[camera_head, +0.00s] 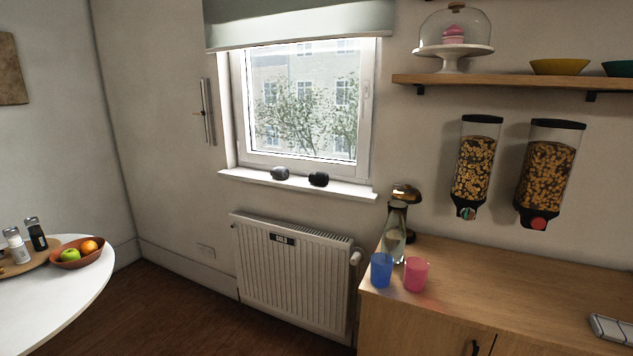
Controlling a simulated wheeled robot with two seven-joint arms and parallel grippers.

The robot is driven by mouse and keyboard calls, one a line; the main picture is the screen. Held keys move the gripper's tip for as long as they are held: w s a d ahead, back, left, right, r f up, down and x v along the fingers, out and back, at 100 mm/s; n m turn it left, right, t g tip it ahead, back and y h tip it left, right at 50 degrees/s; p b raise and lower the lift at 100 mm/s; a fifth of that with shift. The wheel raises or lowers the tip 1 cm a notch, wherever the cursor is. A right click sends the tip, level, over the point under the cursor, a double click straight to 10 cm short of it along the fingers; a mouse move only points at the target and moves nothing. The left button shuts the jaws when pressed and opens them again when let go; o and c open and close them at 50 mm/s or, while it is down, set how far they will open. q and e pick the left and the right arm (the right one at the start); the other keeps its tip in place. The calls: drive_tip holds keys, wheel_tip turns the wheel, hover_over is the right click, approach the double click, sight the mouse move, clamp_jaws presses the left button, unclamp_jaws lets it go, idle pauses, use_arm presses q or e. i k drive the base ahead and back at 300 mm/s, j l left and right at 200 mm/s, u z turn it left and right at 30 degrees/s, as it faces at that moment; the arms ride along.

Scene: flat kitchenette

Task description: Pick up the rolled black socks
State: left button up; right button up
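Two small dark rolled bundles lie on the white window sill under the window. The left bundle (280,173) looks dark grey. The right bundle (319,179) looks black, and fits the rolled black socks. They lie apart from each other, with a short gap of bare sill between them. Neither of my grippers shows in the head view.
A white radiator (292,270) stands under the sill (345,188). At right, a wooden counter (480,285) holds a glass carafe (396,235), a blue cup (381,270) and a pink cup (416,274). A round white table (60,315) stands at left. Wood floor (180,310) lies clear between.

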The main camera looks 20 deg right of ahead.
sight(319, 179)
drive_tip(key=z, duration=0.3)
drive_tip(key=i+j+z, duration=0.15)
drive_tip(key=z, duration=0.3)
drive_tip(key=i+j+z, duration=0.2)
drive_tip(key=z, duration=0.3)
drive_tip(key=i+j+z, duration=0.15)
drive_tip(key=j+z, duration=0.15)
drive_tip(key=z, duration=0.15)
drive_tip(key=i+j+z, duration=0.1)
drive_tip(key=j+z, duration=0.2)
drive_tip(key=z, duration=0.15)
